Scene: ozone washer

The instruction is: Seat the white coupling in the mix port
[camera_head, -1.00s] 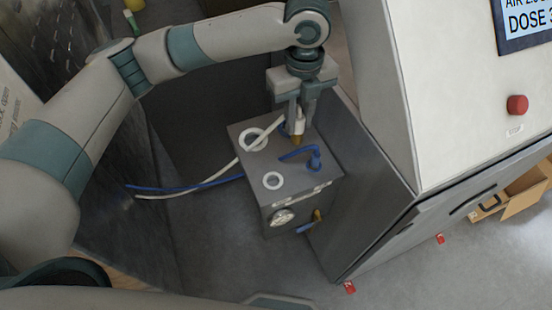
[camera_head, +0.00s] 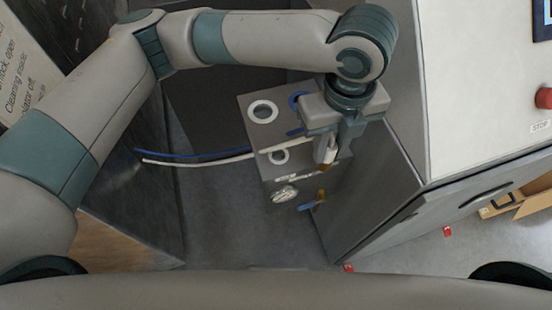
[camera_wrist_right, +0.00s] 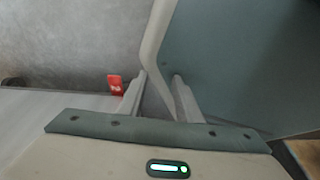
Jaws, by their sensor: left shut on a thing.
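My left gripper (camera_head: 333,146) is shut on the white coupling (camera_head: 331,151), a white piece with a brass-coloured tip pointing down. It is over the front right part of the grey box (camera_head: 247,134) in the head view. The white hose partly covers the smaller ring. I cannot read which is the mix port. In the right wrist view, my right gripper (camera_wrist_right: 160,77) has its fingers apart and appears empty.
A white hose (camera_head: 200,160) runs from the left to the coupling, beside a blue hose (camera_head: 190,156). The box front has a gauge (camera_head: 285,194) and a blue-and-brass valve (camera_head: 312,202). A grey cabinet (camera_head: 385,190) stands close on the right.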

